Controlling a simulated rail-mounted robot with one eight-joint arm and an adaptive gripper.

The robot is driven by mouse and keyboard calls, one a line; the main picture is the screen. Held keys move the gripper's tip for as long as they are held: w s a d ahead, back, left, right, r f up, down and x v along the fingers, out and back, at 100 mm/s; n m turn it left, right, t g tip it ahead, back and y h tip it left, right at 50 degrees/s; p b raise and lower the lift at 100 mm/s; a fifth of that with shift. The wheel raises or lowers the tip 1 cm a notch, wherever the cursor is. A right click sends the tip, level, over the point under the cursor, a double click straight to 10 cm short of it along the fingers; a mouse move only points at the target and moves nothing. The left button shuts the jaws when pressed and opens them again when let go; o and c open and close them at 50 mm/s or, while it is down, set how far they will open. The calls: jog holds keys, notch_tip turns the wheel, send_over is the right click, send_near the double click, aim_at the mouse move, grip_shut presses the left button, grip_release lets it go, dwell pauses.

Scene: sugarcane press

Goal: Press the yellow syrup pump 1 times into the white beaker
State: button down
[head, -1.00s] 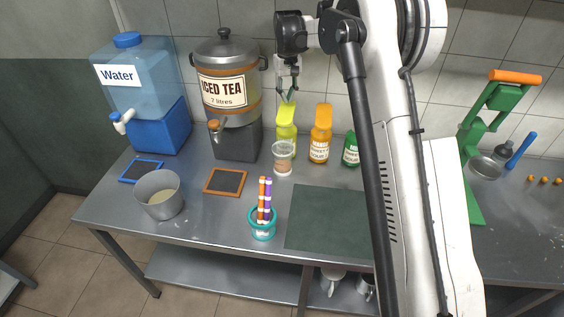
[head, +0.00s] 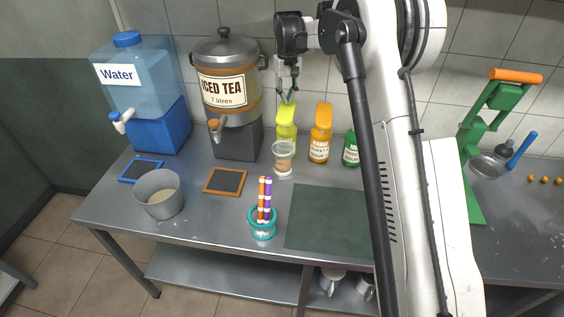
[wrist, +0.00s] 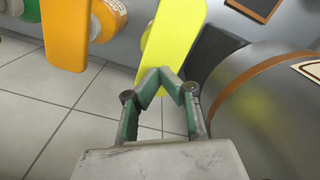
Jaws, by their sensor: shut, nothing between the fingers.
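The yellow syrup pump (head: 286,115) stands upright on its bottle at the back of the bench. Its flat yellow top also shows in the wrist view (wrist: 174,42). A pale, see-through beaker (head: 283,149) with a brownish lower part stands just in front of the yellow bottle. My gripper (head: 288,99) is shut and empty, its fingertips pointing down at the top of the pump. In the wrist view my gripper (wrist: 165,76) has its tips overlapping the near end of the yellow top. I cannot tell whether they touch it.
An orange pump bottle (head: 320,145) and a green one (head: 351,151) stand to the right. The iced tea dispenser (head: 228,107) is close on the left.

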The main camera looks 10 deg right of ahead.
aim_at(287, 107)
jog(key=shift+f+b, duration=1.45)
jog(key=shift+f, duration=0.9)
jog(key=shift+r, duration=0.15)
jog(key=shift+r+p, duration=1.1)
jog(key=shift+r, duration=1.35)
jog(key=shift+r, duration=0.1)
jog(key=shift+r+p, duration=1.2)
jog(key=shift+r, duration=1.7)
